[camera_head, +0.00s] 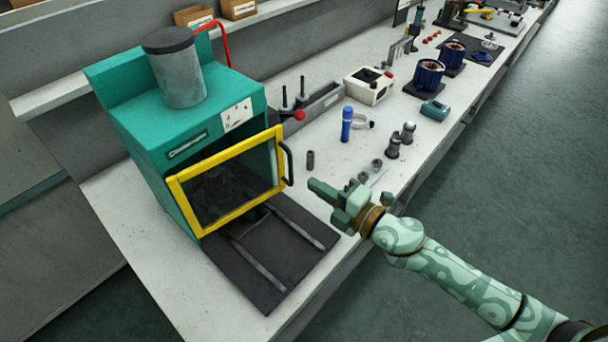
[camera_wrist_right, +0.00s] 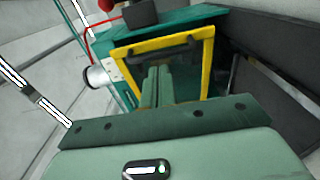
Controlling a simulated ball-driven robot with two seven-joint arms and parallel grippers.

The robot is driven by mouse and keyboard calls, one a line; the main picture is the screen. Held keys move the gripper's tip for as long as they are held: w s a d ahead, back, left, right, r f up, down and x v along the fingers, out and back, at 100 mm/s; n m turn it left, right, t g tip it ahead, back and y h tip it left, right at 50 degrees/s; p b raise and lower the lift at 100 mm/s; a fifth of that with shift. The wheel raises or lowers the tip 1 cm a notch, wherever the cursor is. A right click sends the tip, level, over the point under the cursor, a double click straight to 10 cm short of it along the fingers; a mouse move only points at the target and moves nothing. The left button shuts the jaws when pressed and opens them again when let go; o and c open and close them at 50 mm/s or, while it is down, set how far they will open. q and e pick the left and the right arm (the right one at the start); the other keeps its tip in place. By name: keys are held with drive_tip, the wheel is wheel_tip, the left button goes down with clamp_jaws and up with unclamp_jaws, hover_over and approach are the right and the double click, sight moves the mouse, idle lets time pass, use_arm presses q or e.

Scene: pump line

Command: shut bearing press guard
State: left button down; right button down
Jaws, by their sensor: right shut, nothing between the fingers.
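The bearing press (camera_head: 150,130) is a teal housing at the left of the bench, with a grey cylinder on top. Its guard (camera_head: 232,208) is a clear panel in a yellow frame with a dark handle (camera_head: 287,163) on its right side. The guard stands partly open, with a dark gap behind its top edge and its right side out past the housing. My right gripper (camera_head: 314,186) is shut and empty, just right of the handle and apart from it. In the right wrist view the shut fingers (camera_wrist_right: 157,72) point at the guard (camera_wrist_right: 208,65). My left gripper is not seen.
A dark mat with two rails (camera_head: 262,262) lies before the press. A red-knobbed fixture (camera_head: 299,114), a blue bottle (camera_head: 347,124) and small metal parts (camera_head: 393,146) stand to its right. Blue pump housings (camera_head: 428,75) are farther back. The bench front edge runs below my right arm.

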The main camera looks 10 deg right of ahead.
sight(283, 157)
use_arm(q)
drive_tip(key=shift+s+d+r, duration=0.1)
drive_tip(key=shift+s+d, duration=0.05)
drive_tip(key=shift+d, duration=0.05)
use_arm(e)
drive_tip(key=x, duration=0.4)
drive_tip(key=shift+w+a, duration=0.15)
drive_tip(key=shift+w, duration=0.05)
drive_tip(key=shift+w, duration=0.1)
